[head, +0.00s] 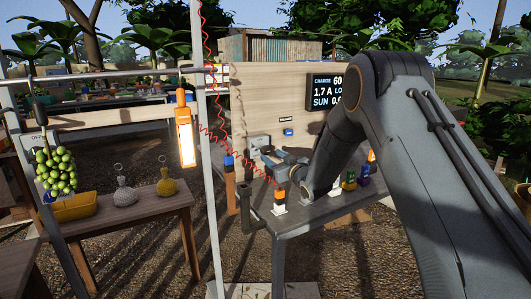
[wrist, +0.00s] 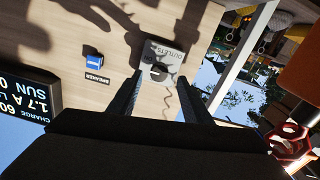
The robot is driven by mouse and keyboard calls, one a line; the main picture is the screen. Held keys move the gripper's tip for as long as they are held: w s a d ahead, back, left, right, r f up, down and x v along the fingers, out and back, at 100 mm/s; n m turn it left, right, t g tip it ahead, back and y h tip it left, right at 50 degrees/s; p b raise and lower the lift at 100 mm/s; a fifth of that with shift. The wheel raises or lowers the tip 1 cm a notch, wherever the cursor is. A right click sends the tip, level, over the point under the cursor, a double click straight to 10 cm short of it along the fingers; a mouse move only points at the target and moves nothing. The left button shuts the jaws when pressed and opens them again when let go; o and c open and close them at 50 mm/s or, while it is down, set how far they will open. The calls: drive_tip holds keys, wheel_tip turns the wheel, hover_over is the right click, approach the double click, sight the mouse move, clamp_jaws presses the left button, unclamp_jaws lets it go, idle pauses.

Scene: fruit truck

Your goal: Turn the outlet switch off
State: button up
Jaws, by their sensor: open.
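The outlet switch is a pale grey plate (wrist: 176,52) lettered OUTLETS with a dark round knob (wrist: 159,72), on a wooden panel. The wrist view shows it ahead, between the fingers. In the head view the plate (head: 259,143) is on the panel above the grey table. My gripper (wrist: 160,80) is open, one finger to each side of the knob in the picture. I cannot tell whether either finger touches it. In the head view my gripper (head: 266,157) is just in front of the plate. The knob's setting is hard to read.
A blue breaker switch (wrist: 93,64) and a charge display (wrist: 24,98) share the panel. A plug with an orange band and red coiled cord (head: 279,200) stands on the grey table (head: 310,216). A pole (head: 208,150) and hanging orange lamp (head: 185,130) are left.

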sight(267, 152)
drive_tip(key=shift+p+x, duration=0.45)
drive_tip(key=shift+x, duration=3)
drive_tip(key=shift+d, duration=0.1)
drive_tip(key=c, duration=1.1)
drive_tip(key=shift+o, duration=0.2)
